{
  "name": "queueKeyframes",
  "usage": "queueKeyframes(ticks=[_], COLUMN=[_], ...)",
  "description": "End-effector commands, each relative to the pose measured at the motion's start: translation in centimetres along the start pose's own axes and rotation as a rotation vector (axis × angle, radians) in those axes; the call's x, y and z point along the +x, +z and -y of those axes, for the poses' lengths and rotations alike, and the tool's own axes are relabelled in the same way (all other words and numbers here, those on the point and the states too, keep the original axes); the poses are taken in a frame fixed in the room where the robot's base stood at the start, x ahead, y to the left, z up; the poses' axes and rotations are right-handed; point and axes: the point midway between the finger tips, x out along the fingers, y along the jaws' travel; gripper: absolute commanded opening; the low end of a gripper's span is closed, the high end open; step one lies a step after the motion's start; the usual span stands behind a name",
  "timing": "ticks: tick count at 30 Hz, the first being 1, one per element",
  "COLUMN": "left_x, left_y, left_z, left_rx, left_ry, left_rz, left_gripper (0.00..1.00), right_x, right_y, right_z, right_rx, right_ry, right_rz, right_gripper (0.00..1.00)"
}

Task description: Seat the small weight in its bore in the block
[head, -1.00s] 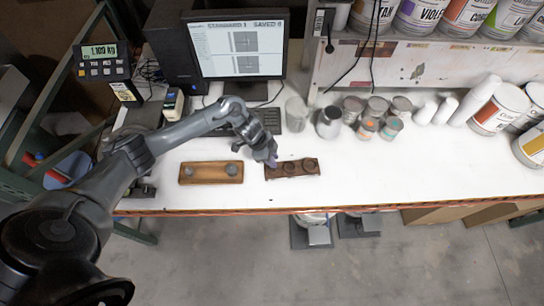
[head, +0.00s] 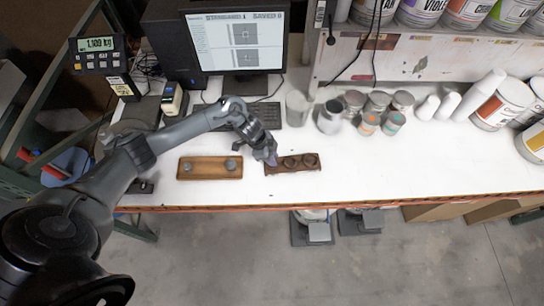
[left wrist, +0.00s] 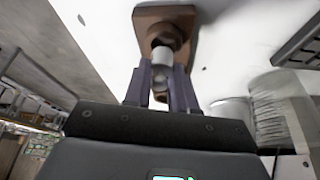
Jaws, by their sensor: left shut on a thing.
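The block (head: 302,168) is a dark brown bar on the white table with round bores along its top. My left gripper (head: 271,160) is over the block's left end, with its fingers pointing down. In the left wrist view its purple fingers (left wrist: 162,88) are shut on the small weight (left wrist: 163,56), a grey metal cylinder. The block also shows beyond the weight in the left wrist view (left wrist: 150,18). The weight is close to the block's end, but I cannot tell whether it is in the bore or just above it. My right gripper is out of view.
A lighter wooden tray (head: 210,176) with grey weights stands left of the block. A keyboard (head: 268,114) and monitor (head: 238,45) are behind. Metal cups and small cans (head: 370,122) stand at the back right. The table to the block's right is clear.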

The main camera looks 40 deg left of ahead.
Motion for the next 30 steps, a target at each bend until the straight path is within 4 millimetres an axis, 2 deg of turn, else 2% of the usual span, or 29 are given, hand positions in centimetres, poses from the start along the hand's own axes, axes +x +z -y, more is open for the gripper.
queueKeyframes(ticks=[30], left_x=[1.6], left_y=[0.7], left_z=[0.0], left_rx=[0.0], left_ry=[0.0], left_rz=[0.0], left_gripper=[0.0], right_x=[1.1], right_y=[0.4], right_z=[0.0], right_rx=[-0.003], right_ry=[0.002], right_rz=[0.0], right_gripper=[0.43])
